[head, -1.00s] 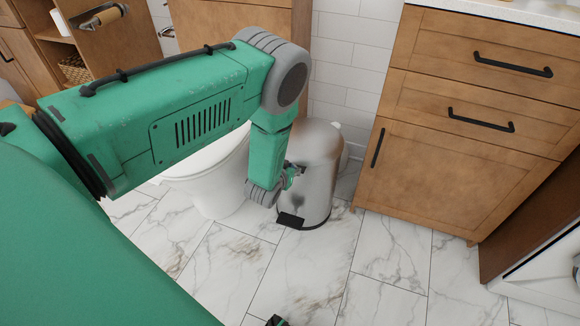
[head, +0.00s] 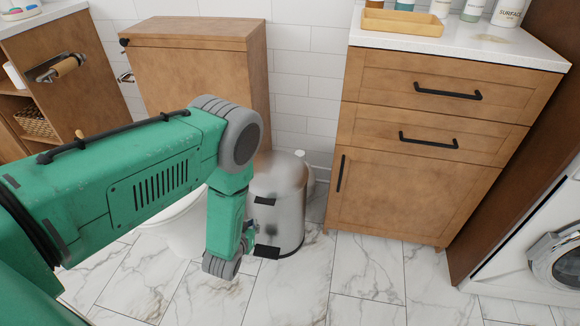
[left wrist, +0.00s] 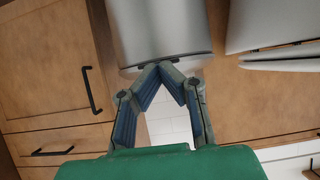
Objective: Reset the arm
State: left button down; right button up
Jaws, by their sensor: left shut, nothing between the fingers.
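My left arm comes in from the left in the head view and bends down at the elbow. My left gripper (head: 264,204) hangs in front of the steel pedal bin (head: 283,190), partly hidden by my wrist. In the left wrist view the two fingers of my left gripper (left wrist: 159,67) meet at their tips, shut and empty. The bin (left wrist: 160,30) shows just beyond the tips there; I cannot tell whether they touch it. My right gripper is not in view.
A wooden vanity (head: 420,150) with black handles stands right of the bin. The white toilet (head: 180,228) is partly hidden behind my arm. A wooden cabinet (head: 195,65) stands behind it. A washing machine (head: 545,255) is at far right. The marble floor (head: 365,285) in front is clear.

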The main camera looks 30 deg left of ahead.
pick_arm(q)
jog(key=shift+s+d+r, duration=0.1)
jog(key=s+d+r+m+g+h+p, duration=0.1)
jog(key=s+d+r+g+p, duration=0.1)
jog(key=s+r, duration=0.3)
jog(key=s+d+r+m+g+h+p, duration=0.1)
jog(key=s+r+g, duration=0.4)
jog(key=s, duration=0.8)
jog(key=s+d+r+m+g+h+p, duration=0.1)
jog(key=s+d+r+g+p, duration=0.3)
jog(key=s, duration=0.6)
notch_tip(320, 180, up, 2)
jog(key=shift+r+p, duration=0.1)
jog(key=shift+p, duration=0.5)
